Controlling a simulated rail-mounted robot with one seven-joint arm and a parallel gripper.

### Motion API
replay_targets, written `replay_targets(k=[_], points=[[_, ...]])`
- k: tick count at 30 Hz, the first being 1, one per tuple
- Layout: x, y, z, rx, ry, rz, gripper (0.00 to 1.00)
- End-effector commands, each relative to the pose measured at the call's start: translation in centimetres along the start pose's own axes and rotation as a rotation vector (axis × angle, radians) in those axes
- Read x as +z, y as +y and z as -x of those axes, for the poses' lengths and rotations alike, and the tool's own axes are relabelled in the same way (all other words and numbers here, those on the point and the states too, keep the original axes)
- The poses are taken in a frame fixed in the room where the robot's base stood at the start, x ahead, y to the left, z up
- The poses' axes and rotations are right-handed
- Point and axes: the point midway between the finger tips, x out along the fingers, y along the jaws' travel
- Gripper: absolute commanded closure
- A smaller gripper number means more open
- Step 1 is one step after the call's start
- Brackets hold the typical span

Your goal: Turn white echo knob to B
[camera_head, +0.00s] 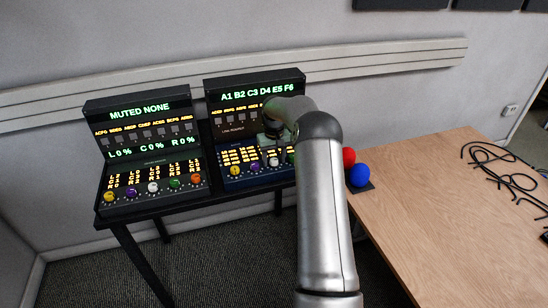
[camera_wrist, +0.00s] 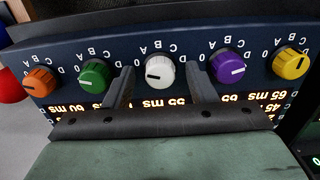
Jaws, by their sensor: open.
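The white knob (camera_wrist: 160,73) sits mid-row on the blue panel (camera_wrist: 75,52) in the wrist view, which shows the panel upside down. A short dark pointer mark on it faces left in that view. The letters A, B and C are printed around its far side. My gripper (camera_wrist: 159,77) is open, with one finger on each side of the knob's near part; contact cannot be told.
Beside the white knob are green (camera_wrist: 94,74) and purple (camera_wrist: 228,68) knobs, with orange (camera_wrist: 39,82) and yellow (camera_wrist: 291,63) further out. A second console (camera_head: 140,108) stands left. Red (camera_head: 348,157) and blue (camera_head: 359,175) balls are near the wooden table (camera_head: 440,220), which holds black cables (camera_head: 490,165).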

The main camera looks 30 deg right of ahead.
Motion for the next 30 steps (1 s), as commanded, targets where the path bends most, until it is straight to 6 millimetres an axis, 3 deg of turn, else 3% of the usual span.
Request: replay_targets(k=[5, 10, 11, 22, 30], points=[[0.00, 0.00, -0.02, 0.000, 0.000, 0.000, 0.49], [0.00, 0.00, 0.00, 0.000, 0.000, 0.000, 0.91], [0.00, 0.00, 0.00, 0.000, 0.000, 0.000, 0.93], [-0.01, -0.04, -0.07, 0.001, 0.000, -0.046, 0.93], [-0.05, -0.07, -0.11, 0.002, 0.001, -0.216, 0.93]])
